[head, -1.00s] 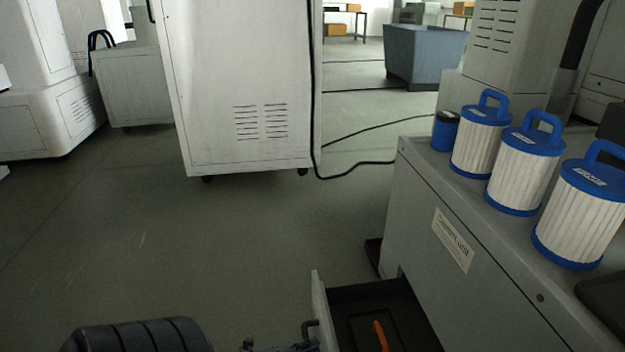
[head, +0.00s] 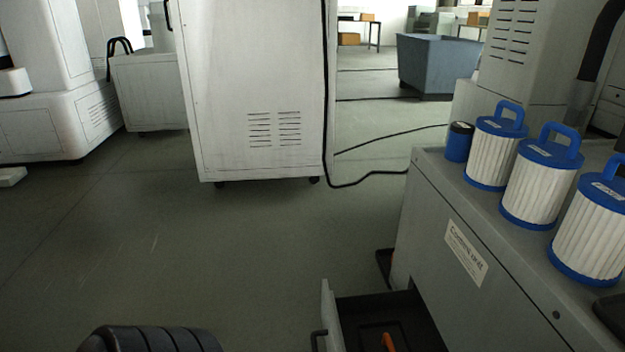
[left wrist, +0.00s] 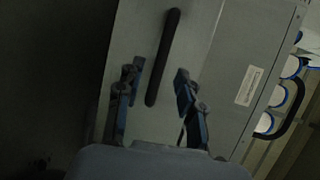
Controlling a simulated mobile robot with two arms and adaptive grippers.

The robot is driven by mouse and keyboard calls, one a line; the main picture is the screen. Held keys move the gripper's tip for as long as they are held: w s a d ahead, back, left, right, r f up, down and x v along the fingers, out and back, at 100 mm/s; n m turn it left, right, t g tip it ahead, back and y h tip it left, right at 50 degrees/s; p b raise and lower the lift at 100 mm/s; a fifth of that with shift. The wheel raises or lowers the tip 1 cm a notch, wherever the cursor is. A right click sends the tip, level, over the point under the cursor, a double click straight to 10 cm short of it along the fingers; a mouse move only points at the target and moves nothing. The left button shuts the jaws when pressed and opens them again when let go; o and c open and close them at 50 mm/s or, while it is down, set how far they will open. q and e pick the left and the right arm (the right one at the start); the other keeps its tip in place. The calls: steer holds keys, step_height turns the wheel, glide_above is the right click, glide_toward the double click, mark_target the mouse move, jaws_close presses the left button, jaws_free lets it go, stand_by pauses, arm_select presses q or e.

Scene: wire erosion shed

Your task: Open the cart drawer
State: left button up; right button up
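The cart (head: 420,240) is grey with a label and stands at the right in the head view. Its drawer (head: 329,312) stands pulled out, with a dark inside and an orange item (head: 388,342) in it. The drawer's dark handle (head: 316,340) is on the front panel at the bottom edge. In the left wrist view the black bar handle (left wrist: 163,57) crosses a grey panel. My left gripper (left wrist: 157,88) is open, its fingers apart on either side of the handle's near end, not visibly touching it. My right gripper is not in view.
Blue-and-white filter cartridges (head: 540,185) and a small blue can (head: 459,142) stand on the cart top. A white cabinet (head: 255,90) on casters stands ahead, with a black cable (head: 370,174) on the floor.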

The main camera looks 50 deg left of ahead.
arm_select(q)
steer(key=d+v, duration=0.1)
steer(key=v, duration=0.5)
steer(key=shift+s+a, duration=0.45)
steer(key=shift+a, duration=0.1)
